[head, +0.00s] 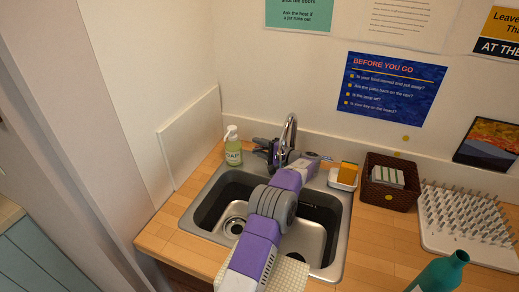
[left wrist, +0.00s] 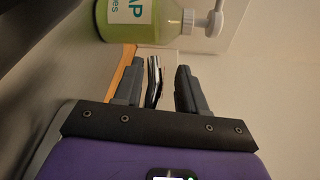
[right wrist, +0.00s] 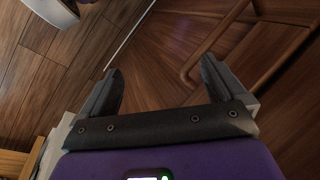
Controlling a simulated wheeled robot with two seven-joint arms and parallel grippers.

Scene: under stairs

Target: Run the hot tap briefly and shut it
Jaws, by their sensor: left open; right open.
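The chrome tap (head: 291,123) with its curved spout stands at the back of the double-bowl steel sink (head: 184,222). My left gripper (head: 268,150) is at the left side of the tap base, by the soap bottle (head: 233,148). In the left wrist view the open left fingers (left wrist: 157,82) stand on either side of a thin shiny metal lever (left wrist: 153,78); a gap shows on its right side. My left forearm hides the middle of the sink; no water is visible. My right gripper (right wrist: 160,85) is open and empty above a wooden floor.
Right of the tap are a dish with a sponge (head: 348,174), a brown basket (head: 388,201) and a white drying rack (head: 456,232). A teal bottle (head: 440,272) stands at the front right. A checked cloth (head: 290,275) hangs at the sink's front. Walls close in left and behind.

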